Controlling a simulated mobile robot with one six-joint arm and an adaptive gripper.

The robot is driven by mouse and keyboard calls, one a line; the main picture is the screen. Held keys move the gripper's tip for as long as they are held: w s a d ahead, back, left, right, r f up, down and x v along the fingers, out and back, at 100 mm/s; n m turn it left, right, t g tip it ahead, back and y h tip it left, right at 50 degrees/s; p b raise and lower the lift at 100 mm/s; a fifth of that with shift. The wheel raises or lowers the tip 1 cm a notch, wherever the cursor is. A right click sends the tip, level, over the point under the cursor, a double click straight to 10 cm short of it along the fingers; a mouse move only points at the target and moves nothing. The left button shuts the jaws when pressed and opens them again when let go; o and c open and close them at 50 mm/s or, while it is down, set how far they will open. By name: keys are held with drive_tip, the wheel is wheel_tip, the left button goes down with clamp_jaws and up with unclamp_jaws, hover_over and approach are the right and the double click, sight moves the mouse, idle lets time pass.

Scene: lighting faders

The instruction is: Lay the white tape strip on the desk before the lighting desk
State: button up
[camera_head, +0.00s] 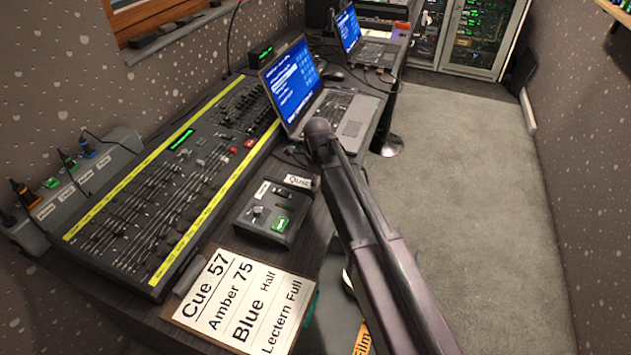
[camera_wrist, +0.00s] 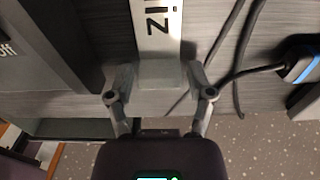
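The white tape strip (camera_head: 299,182) bears the word "Quiz" and shows beside the far right corner of a small black button box, at the desk's right side. In the wrist view the strip (camera_wrist: 158,25) runs up from between my fingers, its letters partly cut off by the frame. My gripper (camera_wrist: 160,75) has its two fingertips against the sides of a greyish end piece of the strip. In the head view my arm hides the gripper. I cannot tell whether the strip touches the desk. The lighting desk (camera_head: 165,190) with yellow edges stands to the left.
The button box (camera_head: 268,212) stands between the strip and the lighting desk. A cue card (camera_head: 240,305) lies at the desk's front. An open laptop (camera_head: 345,110) stands behind the strip. Cables (camera_wrist: 237,65) run right of the strip. Carpeted floor (camera_head: 460,180) is free at right.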

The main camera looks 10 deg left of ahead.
drive_tip(key=shift+r, duration=0.2)
idle(0.4)
wheel_tip(320, 180, up, 12)
drive_tip(key=p, duration=1.2)
idle(0.8)
drive_tip(key=s+d+n, duration=0.5)
drive_tip(key=d+n, duration=0.1)
drive_tip(key=d, duration=0.4)
drive_tip(key=s+d+n, duration=0.4)
drive_tip(key=d+n, duration=0.3)
drive_tip(key=d, duration=0.4)
drive_tip(key=s+d+n, duration=0.5)
drive_tip(key=d+n, duration=0.1)
drive_tip(key=d, duration=0.5)
drive_tip(key=shift+s+d+n, duration=0.25)
drive_tip(key=shift+s+n, duration=0.05)
drive_tip(key=shift+s, duration=0.05)
drive_tip(key=shift+c, duration=0.2)
